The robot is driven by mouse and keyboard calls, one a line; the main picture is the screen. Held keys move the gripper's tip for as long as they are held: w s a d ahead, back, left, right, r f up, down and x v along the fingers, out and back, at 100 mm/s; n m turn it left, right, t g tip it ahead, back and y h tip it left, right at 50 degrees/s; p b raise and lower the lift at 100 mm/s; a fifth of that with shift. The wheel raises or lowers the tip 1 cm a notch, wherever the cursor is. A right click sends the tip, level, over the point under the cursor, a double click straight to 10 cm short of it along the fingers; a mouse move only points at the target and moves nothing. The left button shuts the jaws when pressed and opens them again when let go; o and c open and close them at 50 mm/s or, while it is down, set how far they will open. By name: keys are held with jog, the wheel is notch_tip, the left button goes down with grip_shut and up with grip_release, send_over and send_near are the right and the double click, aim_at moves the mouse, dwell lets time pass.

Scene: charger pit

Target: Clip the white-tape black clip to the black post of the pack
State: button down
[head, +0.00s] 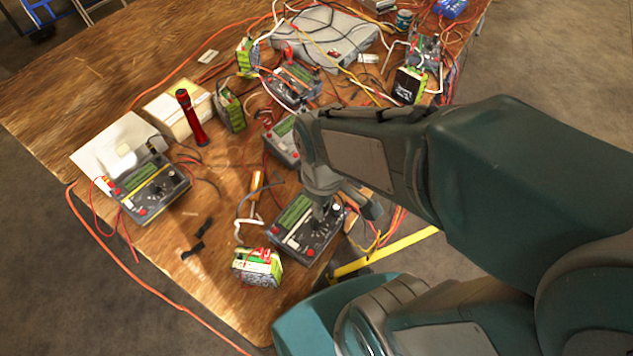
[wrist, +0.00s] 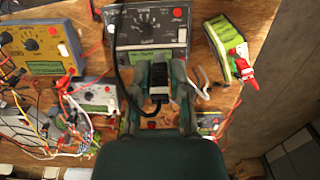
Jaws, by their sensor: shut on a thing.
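My gripper (head: 335,210) is over the front charger (head: 290,245) in the head view. In the wrist view my gripper (wrist: 159,88) is shut on a black clip (wrist: 158,80) with a pale band at its lower end; a black lead runs from beside it up to the charger (wrist: 150,28). A green-and-white pack (head: 258,268) stands left of the charger near the table edge, apart from my gripper. It also shows in the wrist view (wrist: 228,45) with a red clip (wrist: 241,66) at one end. I cannot make out its black post.
A white lead (wrist: 200,82) lies between gripper and pack. Other chargers (head: 152,188), a red flashlight (head: 190,118) and more green packs (head: 230,110) crowd the wooden table (head: 60,110), with tangled wires. Small black pieces (head: 194,248) lie left of the pack.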

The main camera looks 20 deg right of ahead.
jog(key=shift+a+r, duration=0.15)
jog(key=a+n, duration=0.1)
jog(key=a, duration=0.5)
jog(key=a+n, duration=0.2)
jog(key=a, duration=0.3)
jog(key=a+n, duration=0.1)
jog(key=a, duration=0.5)
jog(key=shift+w+a+n, duration=0.3)
jog(key=shift+w+a, duration=0.05)
jog(key=shift+f, duration=0.2)
jog(key=shift+f, duration=3.35)
jog(key=shift+f, duration=0.15)
jog(key=c, duration=0.5)
grip_release()
